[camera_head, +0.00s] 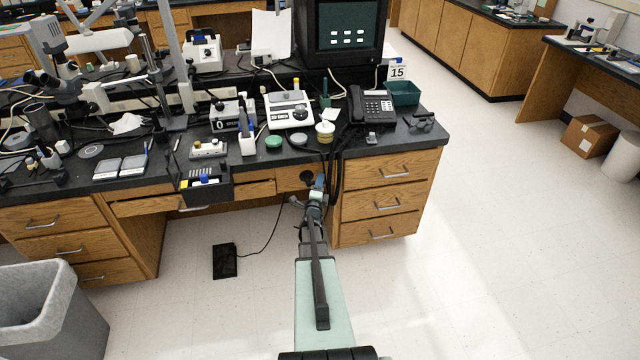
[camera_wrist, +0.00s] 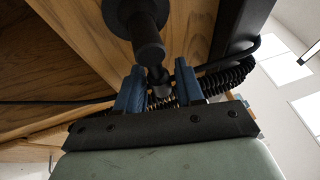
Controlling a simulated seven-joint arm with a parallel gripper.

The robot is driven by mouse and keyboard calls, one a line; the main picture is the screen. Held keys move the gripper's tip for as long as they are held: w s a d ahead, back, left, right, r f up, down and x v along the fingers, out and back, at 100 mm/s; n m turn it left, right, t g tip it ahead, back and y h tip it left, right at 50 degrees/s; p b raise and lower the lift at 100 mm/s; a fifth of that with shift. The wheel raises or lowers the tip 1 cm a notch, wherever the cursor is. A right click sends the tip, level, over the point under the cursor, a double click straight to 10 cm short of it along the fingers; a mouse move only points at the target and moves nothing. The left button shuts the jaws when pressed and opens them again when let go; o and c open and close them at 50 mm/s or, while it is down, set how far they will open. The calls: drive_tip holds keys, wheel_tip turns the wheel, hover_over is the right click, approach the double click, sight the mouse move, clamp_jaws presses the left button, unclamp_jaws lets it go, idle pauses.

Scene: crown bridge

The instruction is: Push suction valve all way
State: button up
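What looks like the suction valve is a black round fitting (camera_wrist: 146,32) with a stem on the wooden desk front, at the top of the wrist view. In the head view, a dark round knob (camera_head: 306,177) shows on the wood below the desktop. My gripper (camera_wrist: 159,66) has two blue fingers standing apart, pointing at the fitting. A small dark rod end (camera_wrist: 160,84) shows between the fingers, with gaps beside it; I cannot tell whether they touch it. In the head view my gripper (camera_head: 318,184) is just right of the knob, under the desk edge.
A coiled black hose (camera_wrist: 222,82) runs close to the right finger, and dark cables (camera_head: 337,165) hang there from the desktop. A drawer cabinet (camera_head: 389,200) stands right of my arm. A black foot pedal (camera_head: 225,261) lies on the floor at left.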

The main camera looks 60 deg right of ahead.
sight(309, 182)
clamp_jaws()
